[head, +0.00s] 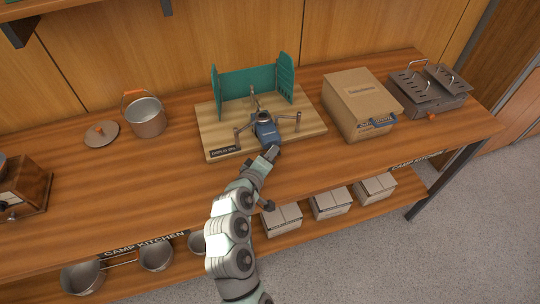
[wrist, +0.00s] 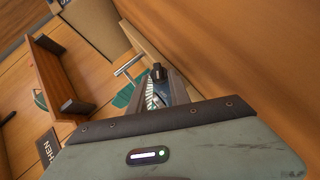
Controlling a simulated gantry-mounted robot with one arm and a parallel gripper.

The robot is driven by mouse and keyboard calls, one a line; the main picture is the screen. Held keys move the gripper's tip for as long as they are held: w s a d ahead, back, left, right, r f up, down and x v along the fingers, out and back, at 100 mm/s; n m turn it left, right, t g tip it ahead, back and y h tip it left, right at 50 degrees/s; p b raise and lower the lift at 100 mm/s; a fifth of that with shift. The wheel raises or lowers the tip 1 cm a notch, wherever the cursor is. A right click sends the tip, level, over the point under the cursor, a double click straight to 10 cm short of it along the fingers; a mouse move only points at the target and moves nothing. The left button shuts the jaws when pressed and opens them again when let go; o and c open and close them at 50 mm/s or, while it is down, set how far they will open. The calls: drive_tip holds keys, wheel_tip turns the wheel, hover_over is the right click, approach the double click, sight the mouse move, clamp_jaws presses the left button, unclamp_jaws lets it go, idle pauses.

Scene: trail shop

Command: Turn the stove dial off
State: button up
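A small camp stove (head: 265,130) with a blue body, dark burner head and splayed metal legs stands on a wooden board (head: 222,136), in front of a folding teal windscreen (head: 250,83). My gripper (head: 273,152) reaches up to the stove's front side from below. The dial is not distinct in the head view; my gripper covers that side. In the wrist view, a dark knob-like part (wrist: 158,72) and dark blue stove body show by my grey fingers. I cannot tell whether the fingers touch the knob or how far apart they are.
A cardboard box (head: 358,98) and a grey double-plate grill (head: 430,92) stand to the right of the board. An orange-handled pot (head: 146,118), its lid (head: 101,133) and a wooden grinder (head: 22,188) stand left. Pots and small boxes fill the lower shelf.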

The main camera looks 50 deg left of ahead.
drive_tip(key=shift+o, duration=1)
drive_tip(key=shift+w, duration=0.1)
drive_tip(key=shift+r, duration=0.1)
drive_tip(key=shift+s+d+r, duration=0.1)
drive_tip(key=shift+s+r, duration=0.05)
drive_tip(key=shift+s, duration=0.25)
drive_tip(key=v, duration=1)
drive_tip(key=shift+d+p, duration=0.1)
drive_tip(key=shift+p, duration=0.3)
